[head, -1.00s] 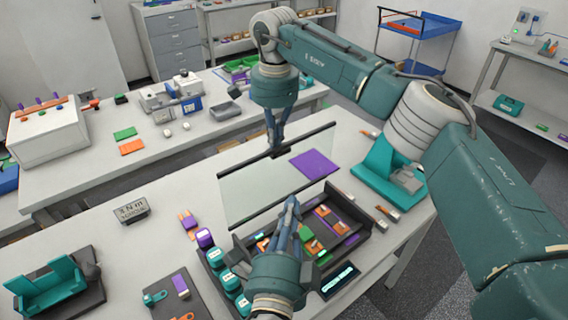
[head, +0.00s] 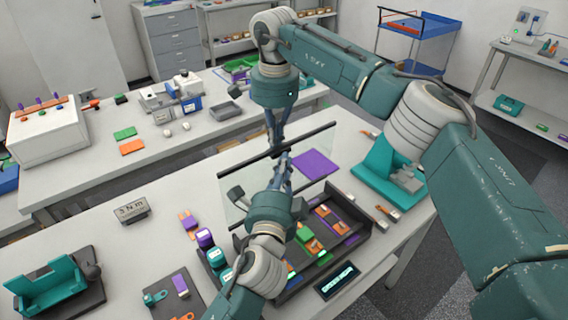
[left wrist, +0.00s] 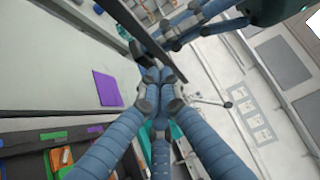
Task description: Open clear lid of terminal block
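The clear lid (head: 245,178) is a transparent panel with a dark top bar (head: 315,134). It is tilted up behind the dark terminal block (head: 377,222), whose tray holds coloured pieces. My right gripper (head: 277,149) comes down from above with its fingertips at the middle of the top bar and appears closed on it. My left gripper (head: 284,160) reaches up from the front, its tips just below the bar, near the right fingertips. In the left wrist view its fingers (left wrist: 158,85) are drawn together beside the dark bar (left wrist: 150,35); nothing is clearly held between them.
A purple square (head: 315,163) shows near the panel's right part. A teal holder (head: 390,175) stands right of the block, another (head: 48,288) at front left. A small grey block (head: 132,208) marked 3 N.m is on the left. The table's left middle is mostly clear.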

